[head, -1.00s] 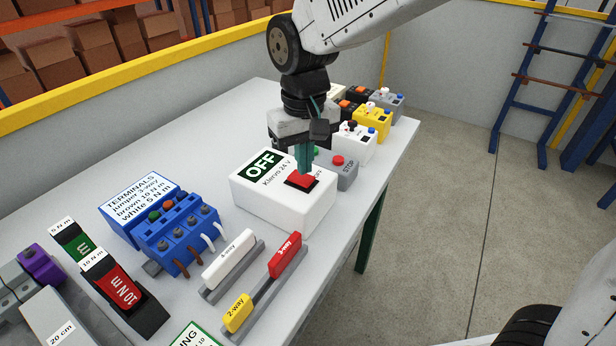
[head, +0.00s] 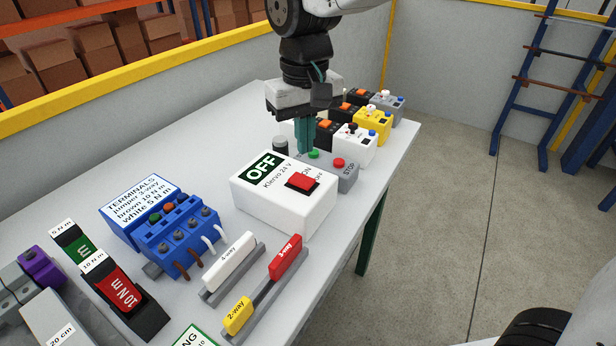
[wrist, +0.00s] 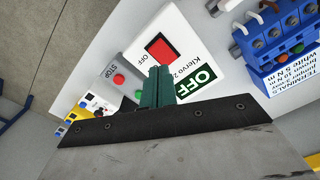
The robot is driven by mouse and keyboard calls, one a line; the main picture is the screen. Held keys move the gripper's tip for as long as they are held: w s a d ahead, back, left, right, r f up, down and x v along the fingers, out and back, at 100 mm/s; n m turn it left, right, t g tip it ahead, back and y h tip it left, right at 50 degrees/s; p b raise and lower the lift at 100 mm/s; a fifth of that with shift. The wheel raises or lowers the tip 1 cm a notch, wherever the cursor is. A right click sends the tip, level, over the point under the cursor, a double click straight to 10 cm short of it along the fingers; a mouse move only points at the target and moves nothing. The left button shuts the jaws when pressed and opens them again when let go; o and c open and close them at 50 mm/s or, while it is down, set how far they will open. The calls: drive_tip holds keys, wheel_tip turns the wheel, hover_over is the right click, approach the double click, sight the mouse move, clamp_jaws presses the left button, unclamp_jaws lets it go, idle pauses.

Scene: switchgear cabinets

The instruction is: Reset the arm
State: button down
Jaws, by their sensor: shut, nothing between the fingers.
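My gripper (head: 304,136) is at the end of my arm with its green fingers pointing down, shut and empty. In the head view it is above and behind the white box (head: 270,207), apart from the red switch (head: 302,181). The box carries a green "OFF" sign and the text "Klervo 24 V". In the wrist view the fingers (wrist: 156,86) show in front of the box, near its red switch (wrist: 161,49). A grey box with a green button and a red STOP button (head: 339,163) stands just behind the white box.
A blue terminal block (head: 178,243) stands left of the white box. White (head: 230,261), red and yellow jumpers lie in front. Several small coloured boxes (head: 372,124) line the table's far right end. The bare table (head: 190,150) at the back left is clear.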

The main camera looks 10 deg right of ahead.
drive_tip(key=shift+s+d+f+g, duration=0.15)
drive_tip(key=shift+s+d+f, duration=0.3)
drive_tip(key=shift+s, duration=0.15)
drive_tip(key=shift+s+d+f+g, duration=0.15)
drive_tip(key=shift+s+d+f, duration=0.2)
drive_tip(key=shift+s, duration=0.2)
drive_tip(key=s+d+r+m+t, duration=0.1)
drive_tip(key=s+d+m, duration=0.3)
drive_tip(key=s+d, duration=1.3)
drive_tip(key=d+t, duration=0.1)
drive_tip(key=d, duration=0.2)
drive_tip(key=shift+d+r, duration=0.25)
drive_tip(key=shift+r, duration=0.05)
